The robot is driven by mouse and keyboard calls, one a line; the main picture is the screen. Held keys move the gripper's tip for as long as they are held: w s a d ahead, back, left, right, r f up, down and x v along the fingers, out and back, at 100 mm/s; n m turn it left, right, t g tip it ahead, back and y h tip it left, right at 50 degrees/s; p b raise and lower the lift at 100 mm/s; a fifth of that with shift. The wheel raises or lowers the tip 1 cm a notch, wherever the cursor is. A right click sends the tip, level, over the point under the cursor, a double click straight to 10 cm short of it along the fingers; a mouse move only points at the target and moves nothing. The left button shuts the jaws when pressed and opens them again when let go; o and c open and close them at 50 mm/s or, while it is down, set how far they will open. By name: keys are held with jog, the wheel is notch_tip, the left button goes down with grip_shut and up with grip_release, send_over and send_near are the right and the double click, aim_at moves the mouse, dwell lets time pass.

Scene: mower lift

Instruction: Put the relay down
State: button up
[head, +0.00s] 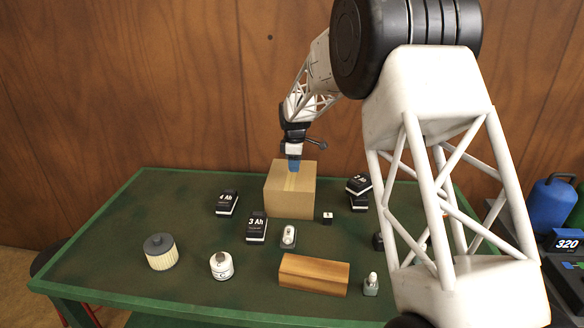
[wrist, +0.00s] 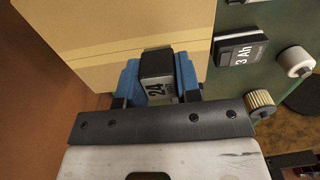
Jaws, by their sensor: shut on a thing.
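The relay (wrist: 157,70) is a small black block with a pale label reading 24. In the wrist view it sits between the two blue fingers of my gripper (wrist: 158,78), which is shut on it. In the head view my gripper (head: 293,164) points down at the top of a cardboard box (head: 290,202), and the relay is hidden by the fingers there. The box also fills the upper left of the wrist view (wrist: 110,35). I cannot tell whether the relay touches the box top.
The green table (head: 130,225) holds black battery packs marked 4 Ah (head: 227,203), 3 Ah (head: 256,227) and 2 Ah (head: 358,186). Nearer are a ribbed filter (head: 161,253), a white bottle (head: 221,266) and a wooden block (head: 313,275). A wooden wall stands behind.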

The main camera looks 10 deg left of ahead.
aim_at(292, 174)
jog(key=shift+w+a+f, duration=0.1)
jog(key=shift+w+a, duration=0.1)
jog(key=shift+w, duration=0.55)
jog(key=shift+w+a+f, duration=0.1)
jog(key=shift+w+a, duration=0.15)
jog(key=shift+w, duration=0.5)
jog(key=shift+w+a+f, duration=0.1)
jog(key=shift+w+a, duration=0.1)
jog(key=shift+w, duration=0.55)
jog(key=shift+f, duration=1.7)
jog(key=shift+f, duration=0.15)
jog(key=o, duration=0.9)
notch_tip(292, 174, up, 12)
jog(key=shift+r, duration=0.15)
